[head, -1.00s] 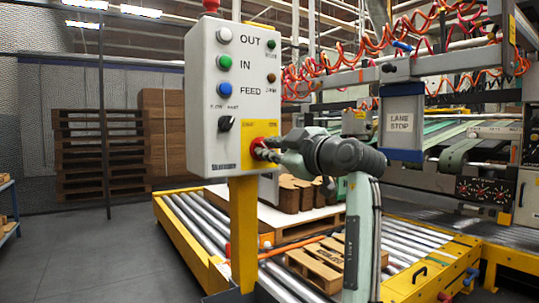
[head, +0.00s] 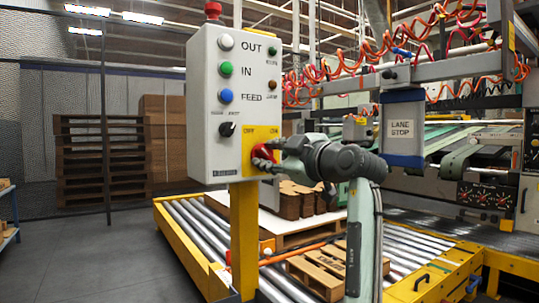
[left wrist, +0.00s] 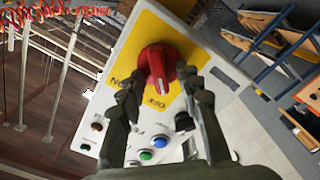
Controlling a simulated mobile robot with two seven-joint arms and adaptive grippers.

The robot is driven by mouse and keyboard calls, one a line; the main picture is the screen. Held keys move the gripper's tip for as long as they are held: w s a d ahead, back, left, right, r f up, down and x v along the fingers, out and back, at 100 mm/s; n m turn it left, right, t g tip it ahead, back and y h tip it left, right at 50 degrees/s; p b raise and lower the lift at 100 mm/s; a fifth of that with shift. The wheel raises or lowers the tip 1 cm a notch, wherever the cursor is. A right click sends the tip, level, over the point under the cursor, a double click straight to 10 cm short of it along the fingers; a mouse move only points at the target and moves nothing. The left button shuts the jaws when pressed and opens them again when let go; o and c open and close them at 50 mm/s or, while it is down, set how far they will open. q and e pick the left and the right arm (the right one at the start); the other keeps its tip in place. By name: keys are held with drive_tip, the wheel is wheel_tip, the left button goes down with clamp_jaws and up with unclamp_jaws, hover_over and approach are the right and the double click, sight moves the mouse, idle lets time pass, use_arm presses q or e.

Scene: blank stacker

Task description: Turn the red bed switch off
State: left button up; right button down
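The red switch (head: 263,153) is a rotary knob on a yellow plate low on the grey control box (head: 206,160), with OFF and ON printed above it. My left gripper (head: 266,160) is at the knob, partly covering it in the head view. In the left wrist view the red knob (left wrist: 157,66) lies between the two spread fingertips of my left gripper (left wrist: 160,77). The lower end of its handle is close to the word OFF. Narrow gaps seem to show beside the handle; firm contact cannot be told. My right gripper is not in view.
The box also bears white, green and blue buttons (head: 226,69) and a black selector (head: 227,129). It stands on a yellow post (head: 244,240) beside a roller conveyor (head: 185,225). Open floor (head: 70,255) lies left.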

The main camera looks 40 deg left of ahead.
use_arm(q)
drive_tip(key=v, duration=1.2)
